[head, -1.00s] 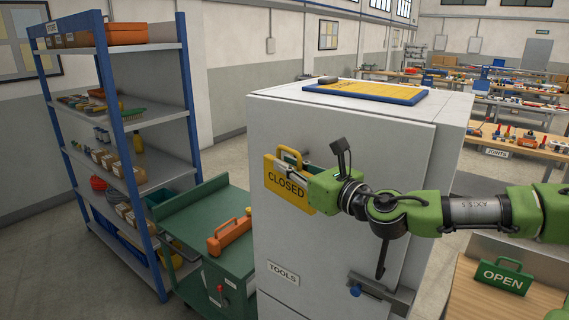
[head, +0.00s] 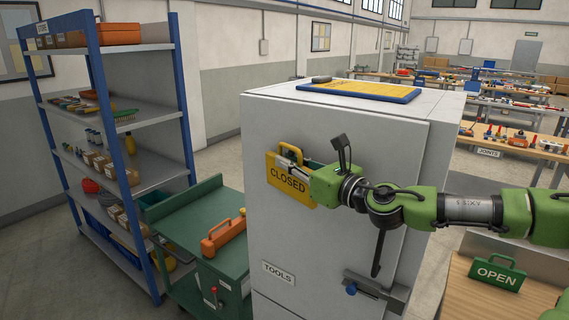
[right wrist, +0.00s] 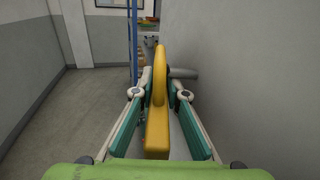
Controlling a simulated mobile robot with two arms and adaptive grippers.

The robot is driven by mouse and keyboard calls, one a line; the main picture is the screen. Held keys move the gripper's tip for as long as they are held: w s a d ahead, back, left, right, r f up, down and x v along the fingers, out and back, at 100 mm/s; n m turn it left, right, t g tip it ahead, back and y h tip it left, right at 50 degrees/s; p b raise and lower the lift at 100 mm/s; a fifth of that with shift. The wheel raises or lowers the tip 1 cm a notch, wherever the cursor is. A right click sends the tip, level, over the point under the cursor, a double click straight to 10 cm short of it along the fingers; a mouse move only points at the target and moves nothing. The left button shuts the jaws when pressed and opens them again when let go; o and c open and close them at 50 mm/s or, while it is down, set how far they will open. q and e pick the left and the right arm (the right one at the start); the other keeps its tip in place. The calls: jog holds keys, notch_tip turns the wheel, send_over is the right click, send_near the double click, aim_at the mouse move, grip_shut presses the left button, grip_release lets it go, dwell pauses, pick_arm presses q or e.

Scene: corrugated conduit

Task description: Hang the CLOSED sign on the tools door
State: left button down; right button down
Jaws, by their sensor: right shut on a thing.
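The yellow CLOSED sign (head: 289,185) is upright in front of the upper part of the grey tools door (head: 330,240). My right gripper (head: 291,160) is shut on the sign near its handle. In the right wrist view the sign (right wrist: 158,140) stands edge-on between the fingers of my right gripper (right wrist: 163,90). A grey peg (right wrist: 183,72) sticks out from the door surface beside the sign's handle. I cannot tell whether the peg passes through the handle. My left gripper is not in view.
A TOOLS label (head: 278,273) and a latch with a blue knob (head: 370,291) are lower on the door. A green cart (head: 205,262) and a blue shelf rack (head: 95,150) stand left. A green OPEN sign (head: 497,273) stands on a wooden surface at the right.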

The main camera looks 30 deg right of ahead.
jog(key=shift+w+d+r, duration=0.1)
jog(key=shift+w+d, duration=0.1)
jog(key=shift+d, duration=0.45)
jog(key=c, duration=2.2)
grip_release()
jog(key=shift+o, duration=1.4)
jog(key=shift+d, duration=0.3)
jog(key=shift+f, duration=0.2)
